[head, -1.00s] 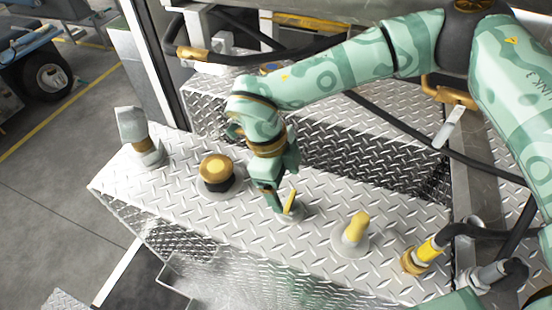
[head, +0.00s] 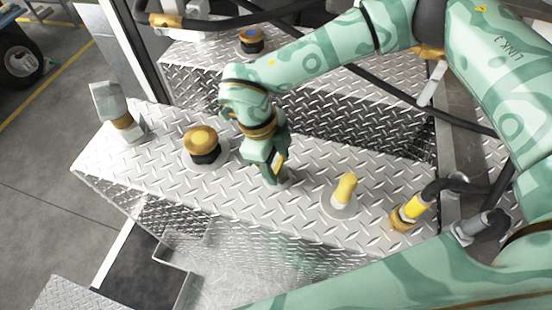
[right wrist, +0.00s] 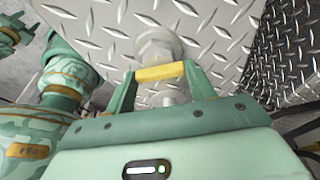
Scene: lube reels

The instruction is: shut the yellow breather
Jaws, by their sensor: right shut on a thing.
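My right gripper (head: 276,178) points down at the diamond-plate top and is shut on a yellow handle. In the right wrist view this handle (right wrist: 160,72) is a short yellow bar between the two fingertips (right wrist: 158,78), in front of a pale metal fitting (right wrist: 158,47) on the plate. In the head view the fingers hide most of the handle and its fitting. Another yellow-topped fitting (head: 345,187) stands apart on a round base to the right of the gripper.
A gold-capped black filler (head: 202,143) and a grey elbow-headed fitting (head: 120,110) stand to the left on the diamond-plate top (head: 240,205). A raised plate step (head: 350,105) stands behind the gripper.

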